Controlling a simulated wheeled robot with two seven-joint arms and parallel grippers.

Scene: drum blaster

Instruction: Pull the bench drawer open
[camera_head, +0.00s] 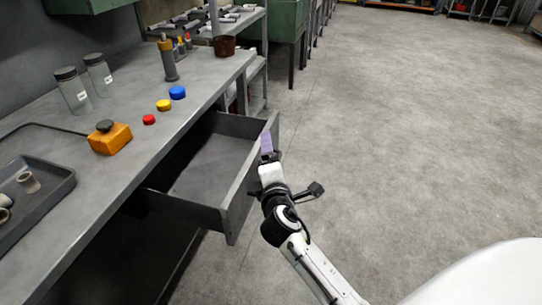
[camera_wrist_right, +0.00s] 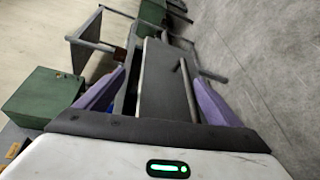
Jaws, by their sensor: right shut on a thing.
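The bench drawer (camera_head: 238,200) is pulled well out from under the grey workbench (camera_head: 118,182), and its empty interior shows in the head view. My right gripper (camera_head: 267,151) is at the drawer's front panel, near its far end. In the right wrist view, the drawer front (camera_wrist_right: 163,88) and a thin bar handle (camera_wrist_right: 188,88) lie between the two purple fingers of my right gripper (camera_wrist_right: 155,82). The gripper is shut on the drawer; the exact contact is hard to see. My left gripper is not in view.
On the bench are an orange box with a black knob (camera_head: 109,137), red, yellow and blue (camera_head: 177,92) caps, two jars (camera_head: 72,91) and a dark tray (camera_head: 42,205). A shelf unit with a brown pot (camera_head: 224,46) stands beyond. The floor (camera_head: 400,140) at right is clear.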

